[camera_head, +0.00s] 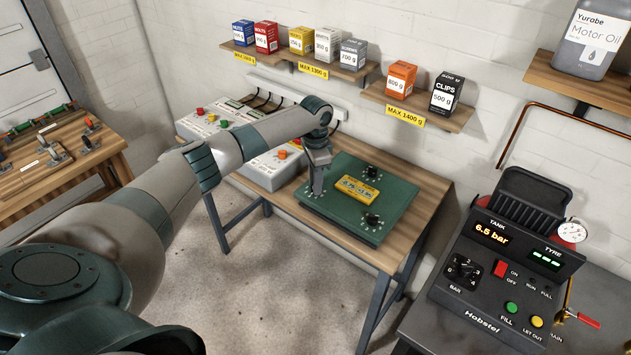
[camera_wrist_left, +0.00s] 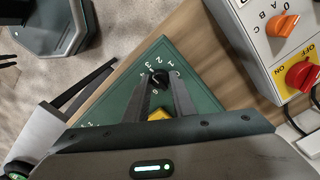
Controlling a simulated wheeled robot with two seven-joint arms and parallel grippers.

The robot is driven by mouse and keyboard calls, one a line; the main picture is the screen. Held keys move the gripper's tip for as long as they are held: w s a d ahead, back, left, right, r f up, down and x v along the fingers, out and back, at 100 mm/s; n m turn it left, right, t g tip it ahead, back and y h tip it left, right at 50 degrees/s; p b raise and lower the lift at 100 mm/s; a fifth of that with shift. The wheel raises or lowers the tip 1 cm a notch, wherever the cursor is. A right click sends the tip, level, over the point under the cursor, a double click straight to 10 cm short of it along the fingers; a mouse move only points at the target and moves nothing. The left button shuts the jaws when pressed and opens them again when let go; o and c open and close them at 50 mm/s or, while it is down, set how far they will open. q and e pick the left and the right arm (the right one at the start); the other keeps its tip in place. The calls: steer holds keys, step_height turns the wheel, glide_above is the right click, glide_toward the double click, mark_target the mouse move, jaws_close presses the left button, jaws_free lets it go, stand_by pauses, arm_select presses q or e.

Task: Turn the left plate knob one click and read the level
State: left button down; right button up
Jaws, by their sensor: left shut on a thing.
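The green plate (camera_head: 402,193) lies on a wooden bench in the head view. A yellow level (camera_head: 357,189) lies on its middle; its bubble is too small to read. Two black knobs show on the plate, a far one (camera_head: 371,171) and a near one (camera_head: 371,219). My left gripper (camera_head: 317,191) points down at the plate's left corner and hides the left knob there. In the left wrist view, the black left knob (camera_wrist_left: 160,78) sits between the two fingertips, inside a ring of white numbers. Part of the yellow level (camera_wrist_left: 158,115) shows between the fingers. My right gripper is out of view.
Grey control boxes (camera_head: 275,163) with coloured knobs stand behind and left of the plate. Shelves with small boxes (camera_head: 327,45) hang on the wall above. A black tyre inflator (camera_head: 505,260) stands at the right. Bare bench (camera_head: 428,187) shows right of the plate.

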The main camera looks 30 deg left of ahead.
arm_select(q)
steer(key=shift+m, duration=0.3)
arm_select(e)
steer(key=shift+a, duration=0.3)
arm_select(q)
steer(key=c, duration=1.5)
jaws_free()
steer(key=shift+r, duration=0.1)
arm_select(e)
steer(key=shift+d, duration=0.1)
arm_select(q)
steer(key=shift+w+r+b, duration=0.1)
steer(key=shift+r+b, duration=0.2)
steer(key=shift+r, duration=0.25)
steer(key=shift+r+b, duration=2.55)
steer(key=shift+r, duration=5.55)
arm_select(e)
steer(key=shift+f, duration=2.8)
arm_select(q)
steer(key=shift+f, duration=0.1)
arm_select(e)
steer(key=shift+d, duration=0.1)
